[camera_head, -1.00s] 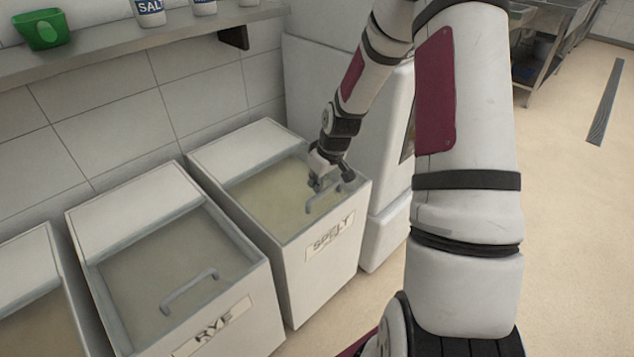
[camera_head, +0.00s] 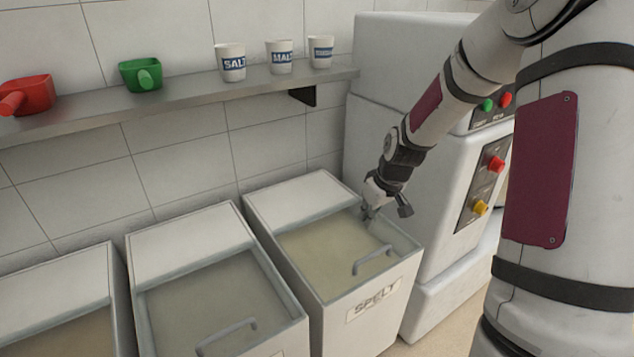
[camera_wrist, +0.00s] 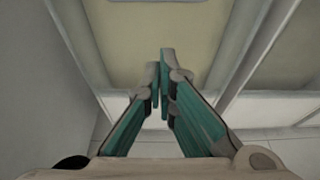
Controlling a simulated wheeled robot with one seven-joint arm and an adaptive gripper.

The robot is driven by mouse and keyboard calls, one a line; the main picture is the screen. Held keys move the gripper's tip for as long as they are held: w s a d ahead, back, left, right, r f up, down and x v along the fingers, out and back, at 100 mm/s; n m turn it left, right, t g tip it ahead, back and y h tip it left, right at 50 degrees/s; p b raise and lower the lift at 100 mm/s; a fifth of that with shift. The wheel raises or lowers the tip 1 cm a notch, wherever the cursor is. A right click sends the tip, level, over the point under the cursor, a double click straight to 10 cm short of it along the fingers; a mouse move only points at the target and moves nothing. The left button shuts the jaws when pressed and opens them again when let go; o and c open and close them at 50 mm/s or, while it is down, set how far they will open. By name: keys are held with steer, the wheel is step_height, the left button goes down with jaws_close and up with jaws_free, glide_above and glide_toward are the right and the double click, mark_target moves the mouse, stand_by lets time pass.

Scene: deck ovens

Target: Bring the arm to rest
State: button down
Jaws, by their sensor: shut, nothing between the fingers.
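My gripper (camera_head: 368,213) is shut and empty. My arm reaches in from the upper right of the head view.
A second bin (camera_head: 140,285) stands left of the SPELT bin, and a third (camera_head: 112,262) at the far left. A white machine (camera_head: 440,185) with buttons stands close on the right. Above runs a shelf (camera_head: 190,97) with a red scoop (camera_head: 28,94), a green scoop (camera_head: 140,75) and labelled cups (camera_head: 231,64).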

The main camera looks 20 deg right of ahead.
steer(key=s+a+r+m+g+h, duration=0.1)
steer(key=s+a+r, duration=0.6)
steer(key=s+r, duration=0.3)
steer(key=s+a+r+g, duration=0.1)
steer(key=s+a+r, duration=0.7)
steer(key=s, duration=0.5)
steer(key=s+a+r+m, duration=0.1)
steer(key=s, duration=1)
step_height(320, 180, up, 14)
steer(key=t+p, duration=0.2)
steer(key=p, duration=1)
steer(key=shift+s+r+t, duration=0.2)
steer(key=shift+t, duration=0.1)
steer(key=shift+d, duration=0.1)
